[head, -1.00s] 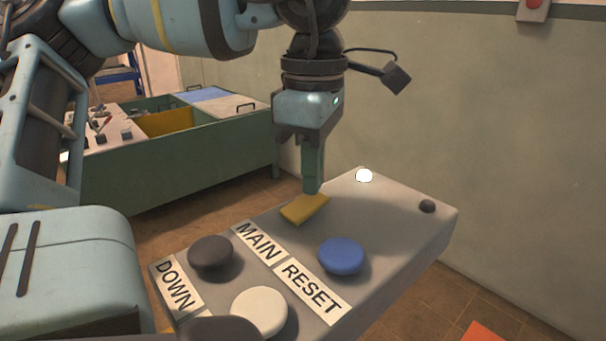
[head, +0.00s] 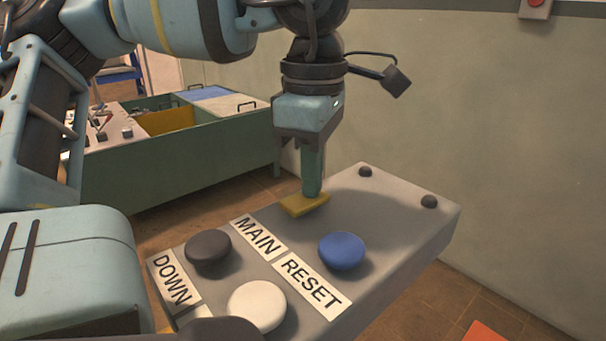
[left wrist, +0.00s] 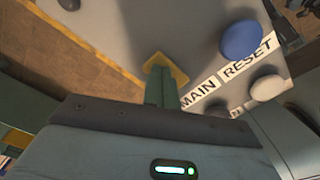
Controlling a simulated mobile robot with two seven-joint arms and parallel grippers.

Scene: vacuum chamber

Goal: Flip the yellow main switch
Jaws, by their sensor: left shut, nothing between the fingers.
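The yellow main switch (head: 300,206) is a flat rocker on the sloping grey control panel (head: 400,240), just beyond the MAIN label (head: 257,238). My left gripper (head: 312,193) points straight down, shut and empty, with its fingertips on or right at the far right part of the switch. In the left wrist view the shut fingers (left wrist: 160,85) cover the middle of the switch (left wrist: 179,75), and its yellow edges show on both sides. The small lamp (head: 365,171) at the panel's far corner is dark.
A blue button (head: 341,251) with a RESET label (head: 312,284) sits close to the switch. A black button (head: 208,247) and a white button (head: 257,306) are nearer. A green bench (head: 180,165) stands behind left, and a plain wall (head: 480,130) behind right.

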